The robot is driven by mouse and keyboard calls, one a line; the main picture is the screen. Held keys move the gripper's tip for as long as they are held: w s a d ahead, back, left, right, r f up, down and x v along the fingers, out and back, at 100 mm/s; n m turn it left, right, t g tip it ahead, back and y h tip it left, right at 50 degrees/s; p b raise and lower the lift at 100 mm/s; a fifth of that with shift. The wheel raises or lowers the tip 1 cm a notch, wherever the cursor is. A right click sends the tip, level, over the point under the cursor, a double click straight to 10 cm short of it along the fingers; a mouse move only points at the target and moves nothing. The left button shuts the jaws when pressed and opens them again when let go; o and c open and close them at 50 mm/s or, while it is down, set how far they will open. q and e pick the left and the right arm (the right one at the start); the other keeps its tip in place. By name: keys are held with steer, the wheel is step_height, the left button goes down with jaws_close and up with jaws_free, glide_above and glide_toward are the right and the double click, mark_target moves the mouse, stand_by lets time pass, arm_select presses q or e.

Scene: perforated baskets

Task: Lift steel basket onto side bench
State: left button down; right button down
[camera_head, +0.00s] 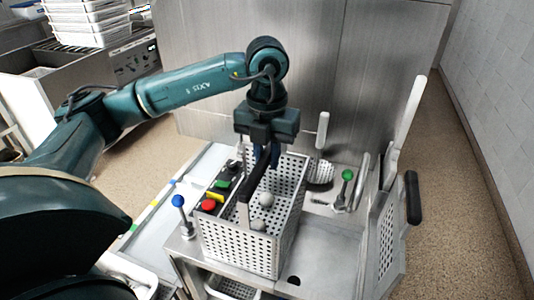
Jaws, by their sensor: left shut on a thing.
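The steel basket (236,249) is a perforated metal box with a black handle (255,184) arching over it. It appears to rest upright on a metal bench top. Two grey balls (266,200) show inside it. My left gripper (267,150) points down from above and is shut on the black handle. The fingertips are partly hidden by the handle and basket rim. My right gripper is not in view. I cannot tell for sure which surface is the side bench; a lower pale surface (165,225) lies left of the basket.
A blue-knobbed lever (180,205) and a panel with red, yellow and green buttons (212,199) stand left of the basket. A metal wall is behind.

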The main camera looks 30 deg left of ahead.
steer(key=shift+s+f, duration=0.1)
arm_select(q)
steer(key=c, duration=1.4)
jaws_free()
steer(key=shift+o, duration=0.8)
steer(key=shift+f, duration=0.1)
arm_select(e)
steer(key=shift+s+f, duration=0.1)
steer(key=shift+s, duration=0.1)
arm_select(q)
steer(key=shift+r, duration=0.35)
step_height(320, 180, up, 13)
steer(key=p, duration=0.1)
steer(key=shift+f, duration=0.2)
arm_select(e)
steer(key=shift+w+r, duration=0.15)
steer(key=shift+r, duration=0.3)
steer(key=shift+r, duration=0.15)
